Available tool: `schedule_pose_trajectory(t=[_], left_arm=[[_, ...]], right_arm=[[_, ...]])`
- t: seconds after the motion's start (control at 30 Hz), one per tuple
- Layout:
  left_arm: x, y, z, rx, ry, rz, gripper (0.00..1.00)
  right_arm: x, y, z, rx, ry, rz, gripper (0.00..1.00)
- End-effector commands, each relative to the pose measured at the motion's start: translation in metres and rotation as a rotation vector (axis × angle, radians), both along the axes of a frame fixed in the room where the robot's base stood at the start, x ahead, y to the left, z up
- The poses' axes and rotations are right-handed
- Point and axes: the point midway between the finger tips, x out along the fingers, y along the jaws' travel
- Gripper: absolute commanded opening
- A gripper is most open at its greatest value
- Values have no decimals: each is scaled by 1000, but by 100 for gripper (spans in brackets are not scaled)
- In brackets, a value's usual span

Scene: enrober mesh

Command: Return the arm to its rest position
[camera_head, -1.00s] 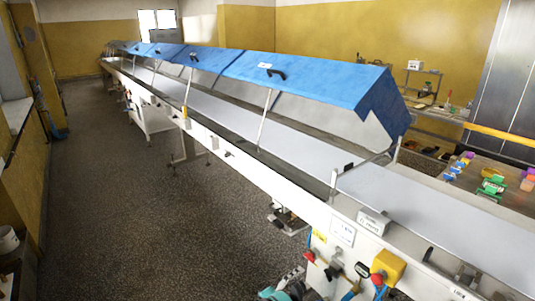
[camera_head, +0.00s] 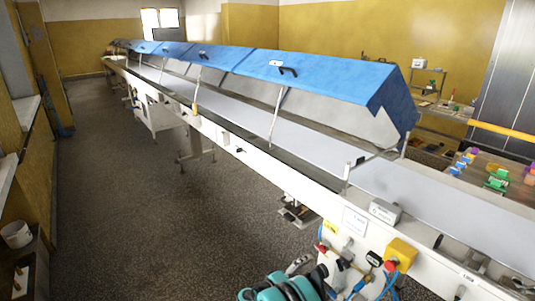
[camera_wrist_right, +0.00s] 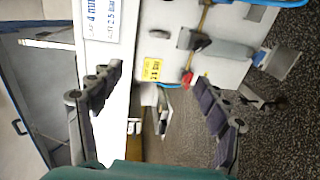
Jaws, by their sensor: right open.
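My right gripper (camera_head: 308,268) shows at the bottom of the head view, a teal body with dark fingers. It is beside the near side of the white conveyor machine (camera_head: 315,205), over the dark floor. In the right wrist view my right gripper (camera_wrist_right: 158,82) has its two dark, jointed fingers wide apart. I see nothing held between them. A white machine panel with a yellow label (camera_wrist_right: 154,71) shows beyond the fingers. My left gripper is not in view.
Blue covers (camera_head: 330,75) run along the conveyor. A yellow box (camera_head: 401,252) and hoses are on its near side, close to my right gripper. A table with coloured blocks (camera_head: 497,181) stands at the right. The speckled floor (camera_head: 120,220) at the left is clear.

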Motion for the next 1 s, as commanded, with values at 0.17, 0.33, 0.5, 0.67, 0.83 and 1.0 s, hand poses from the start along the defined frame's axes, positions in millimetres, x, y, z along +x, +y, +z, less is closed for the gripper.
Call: schedule_pose_trajectory(t=[0.17,0.33,0.5,0.67,0.83,1.0], left_arm=[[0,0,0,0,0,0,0],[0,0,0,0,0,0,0],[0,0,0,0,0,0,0],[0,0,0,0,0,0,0],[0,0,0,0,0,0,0],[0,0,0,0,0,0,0]], right_arm=[[0,-16,29,97,37,-6,76],[-13,-39,66,250,83,-15,76],[-46,-61,104,446,119,-26,76],[-92,-75,132,635,132,-35,76],[-149,-81,152,838,123,-48,76],[-210,-77,161,1043,92,-63,76]])
